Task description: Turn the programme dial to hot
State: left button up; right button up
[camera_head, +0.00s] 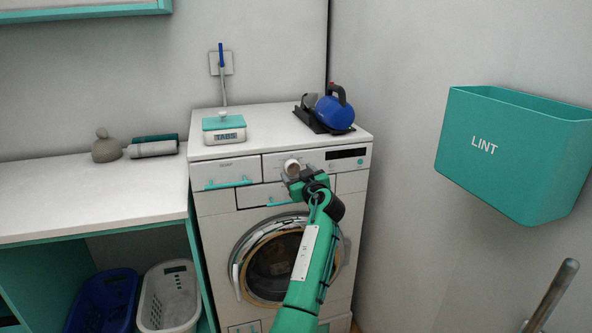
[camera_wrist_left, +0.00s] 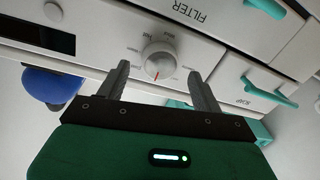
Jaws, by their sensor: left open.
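The washing machine (camera_head: 225,240) has a round white programme dial (camera_head: 291,165) on its front panel. In the left wrist view, which is upside down, the dial (camera_wrist_left: 160,58) shows a red mark pointing to the lower edge of the picture, slightly left. Small labels ring the dial; most are too small to read surely. My left gripper (camera_head: 291,177) is in front of the panel at the dial. In the wrist view its open fingers (camera_wrist_left: 158,69) stand on either side of the dial, with gaps to it. Whether they touch it is not clear. My right gripper is out of view.
A dark display (camera_head: 347,153) is right of the dial; drawers with teal handles (camera_head: 228,183) are left and below. A tabs box (camera_head: 223,128) and a blue iron (camera_head: 333,110) stand on top. A teal lint bin (camera_head: 485,145) hangs on the right wall.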

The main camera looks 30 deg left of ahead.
aim_at(293, 168)
pick_arm(q)
jog(key=shift+x, duration=1.2)
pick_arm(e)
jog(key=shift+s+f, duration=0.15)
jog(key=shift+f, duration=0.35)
pick_arm(q)
jog(key=c, duration=1)
